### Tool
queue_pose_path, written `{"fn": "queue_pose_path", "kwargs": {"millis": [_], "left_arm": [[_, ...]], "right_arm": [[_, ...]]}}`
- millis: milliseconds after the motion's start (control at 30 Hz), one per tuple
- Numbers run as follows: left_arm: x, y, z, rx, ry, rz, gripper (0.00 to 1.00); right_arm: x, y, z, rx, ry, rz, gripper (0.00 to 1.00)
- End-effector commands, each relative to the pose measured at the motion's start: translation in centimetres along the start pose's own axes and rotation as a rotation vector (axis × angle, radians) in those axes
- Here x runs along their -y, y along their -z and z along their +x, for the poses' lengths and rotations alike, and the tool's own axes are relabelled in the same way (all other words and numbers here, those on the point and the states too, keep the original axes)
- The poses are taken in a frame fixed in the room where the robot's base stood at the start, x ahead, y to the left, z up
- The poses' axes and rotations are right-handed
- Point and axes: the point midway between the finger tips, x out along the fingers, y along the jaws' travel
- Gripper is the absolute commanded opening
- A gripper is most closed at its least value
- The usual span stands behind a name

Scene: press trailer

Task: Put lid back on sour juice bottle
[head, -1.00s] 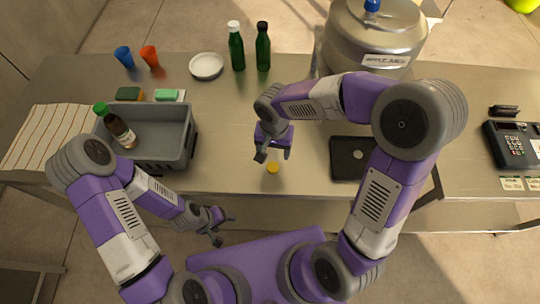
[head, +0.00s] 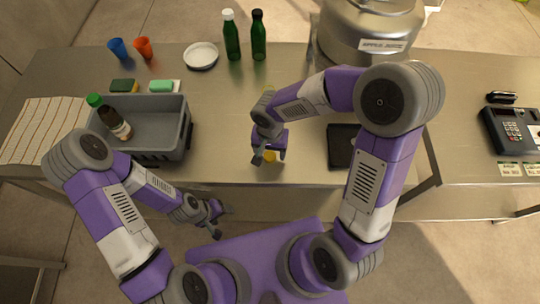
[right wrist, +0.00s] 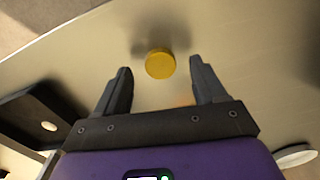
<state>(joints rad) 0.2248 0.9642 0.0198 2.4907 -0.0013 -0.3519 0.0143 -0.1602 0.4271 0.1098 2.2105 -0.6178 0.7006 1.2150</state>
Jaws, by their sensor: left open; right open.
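A round yellow lid (head: 270,156) lies on the steel counter near its front edge. My right gripper (head: 271,153) is open over it. In the right wrist view the lid (right wrist: 160,64) sits between and slightly beyond the two open fingers, untouched. My left gripper (head: 219,218) is open and empty in front of the counter edge. A green bottle with a white top (head: 231,38) and a dark green bottle (head: 258,38) stand at the back. A brown bottle with a green cap (head: 115,123) leans in the grey crate. I cannot read which is sour juice.
The grey crate (head: 184,135) stands left. A white dish (head: 200,55), blue cup (head: 117,48), orange cup (head: 143,47) and sponges are behind. A dark tablet (head: 340,147), large metal pot (head: 365,22) and card terminal (head: 515,130) are right. The counter middle is clear.

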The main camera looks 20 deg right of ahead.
Motion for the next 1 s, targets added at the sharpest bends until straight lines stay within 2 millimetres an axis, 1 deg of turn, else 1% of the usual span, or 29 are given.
{"fn": "queue_pose_path", "kwargs": {"millis": [33, 167, 533, 900, 933, 1000], "left_arm": [[0.1, 0.0, 0.3, 0.000, 0.000, 0.000, 0.69], [0.2, 0.0, 0.5, 0.000, 0.000, 0.000, 0.69], [0.2, 0.0, 0.5, 0.000, 0.000, 0.000, 0.69], [0.2, 0.0, 0.5, 0.000, 0.000, 0.000, 0.69], [0.2, 0.0, 0.5, 0.000, 0.000, 0.000, 0.69], [0.2, 0.0, 0.5, 0.000, 0.000, 0.000, 0.69]], "right_arm": [[0.0, 0.0, 1.0, 0.002, -0.002, -0.001, 0.70], [0.0, 0.0, 2.1, 0.001, -0.001, -0.001, 0.70], [0.0, 0.0, 2.1, -0.001, 0.000, 0.000, 0.70], [0.0, 0.0, 2.1, -0.001, 0.000, 0.000, 0.14], [0.0, 0.0, 2.1, -0.001, 0.000, 0.000, 0.12], [0.0, 0.0, 2.1, -0.001, 0.000, 0.000, 0.11]]}}
